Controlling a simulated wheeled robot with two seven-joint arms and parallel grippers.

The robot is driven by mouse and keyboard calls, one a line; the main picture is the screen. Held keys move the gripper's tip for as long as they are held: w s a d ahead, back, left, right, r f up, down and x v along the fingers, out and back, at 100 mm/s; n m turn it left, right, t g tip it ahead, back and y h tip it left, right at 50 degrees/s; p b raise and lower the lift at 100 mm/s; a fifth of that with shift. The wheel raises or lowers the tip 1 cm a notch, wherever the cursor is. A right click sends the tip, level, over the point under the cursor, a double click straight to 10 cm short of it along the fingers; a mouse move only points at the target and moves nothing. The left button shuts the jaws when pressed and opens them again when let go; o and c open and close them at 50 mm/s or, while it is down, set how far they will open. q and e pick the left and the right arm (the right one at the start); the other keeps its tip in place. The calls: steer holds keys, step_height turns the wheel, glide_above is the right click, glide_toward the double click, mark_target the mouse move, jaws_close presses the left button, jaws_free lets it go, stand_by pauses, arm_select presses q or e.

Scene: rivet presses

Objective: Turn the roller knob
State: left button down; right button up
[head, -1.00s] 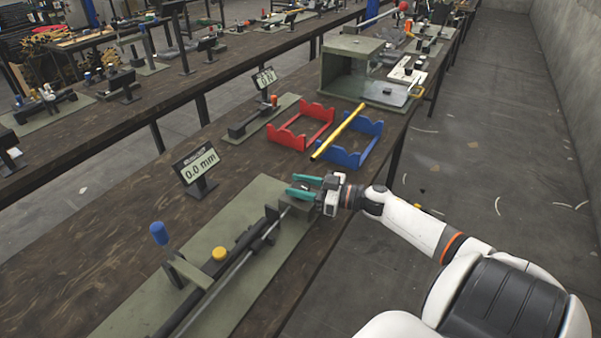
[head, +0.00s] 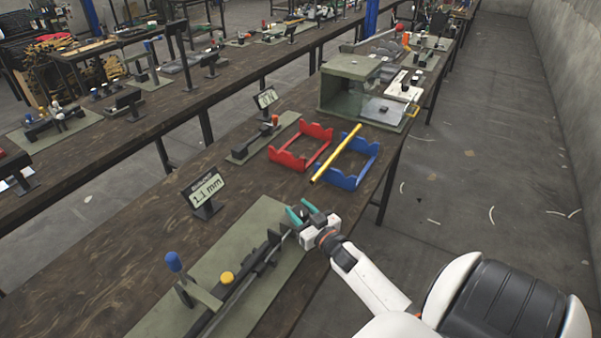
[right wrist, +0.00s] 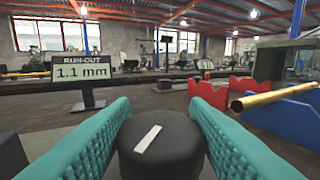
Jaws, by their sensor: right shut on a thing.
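The roller knob (right wrist: 160,155) is a dark round knob with a white mark on top, seen in the right wrist view. The teal fingers of my right gripper (right wrist: 160,112) are on either side of it, shut on it. In the head view my right gripper (head: 302,213) is at the far end of the roller fixture, which has a long bar on a green base plate (head: 187,300). The knob is hard to make out there. A run-out display (head: 207,191) beside the fixture reads 1.1 mm; it also shows in the right wrist view (right wrist: 83,71). My left gripper is out of view.
Beyond the fixture stand a red cradle (head: 288,158) and a blue cradle (head: 347,181), with a yellow bar (head: 337,153) by the blue one. A green box (head: 345,95) stands farther back.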

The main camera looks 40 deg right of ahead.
stand_by(0.4)
steer(key=o, duration=1)
steer(key=shift+c, duration=0.2)
steer(key=shift+s, duration=0.1)
steer(key=shift+s+f, duration=0.1)
steer(key=shift+s, duration=0.2)
steer(key=s, duration=0.3)
steer(key=s+a+b, duration=0.1)
steer(key=s, duration=0.3)
steer(key=s+b, duration=0.1)
steer(key=s, duration=0.3)
steer(key=shift+s+a, duration=0.1)
steer(key=shift+a, duration=0.3)
